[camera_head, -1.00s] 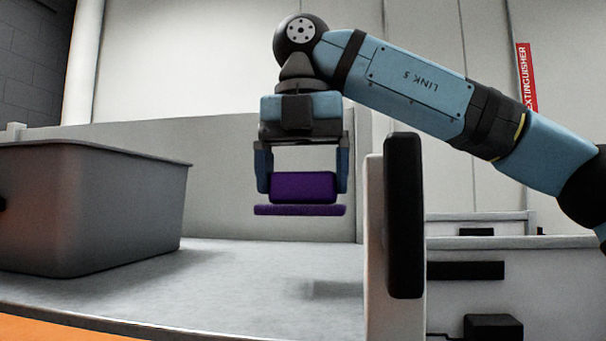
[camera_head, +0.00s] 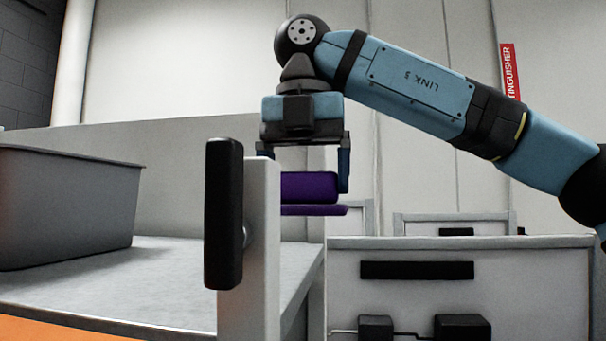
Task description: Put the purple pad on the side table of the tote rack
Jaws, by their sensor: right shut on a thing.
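The purple pad (camera_head: 310,187) has a thick block on top and a thin, wider plate below. My right gripper (camera_head: 306,186) points down and is shut on the block, holding the pad level in the air. A white post with a black bar hides the left end of the pad and most of the left finger. A grey tote (camera_head: 66,210) stands on a light grey tabletop (camera_head: 165,285) at the left. I cannot tell whether this tabletop is the rack's side table. My left gripper is out of view.
The white post (camera_head: 262,260) with its black bar (camera_head: 223,213) stands close in front of the pad. A white cabinet (camera_head: 540,280) with a black handle (camera_head: 416,270) is at the right. A low grey wall (camera_head: 185,190) runs behind the tote.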

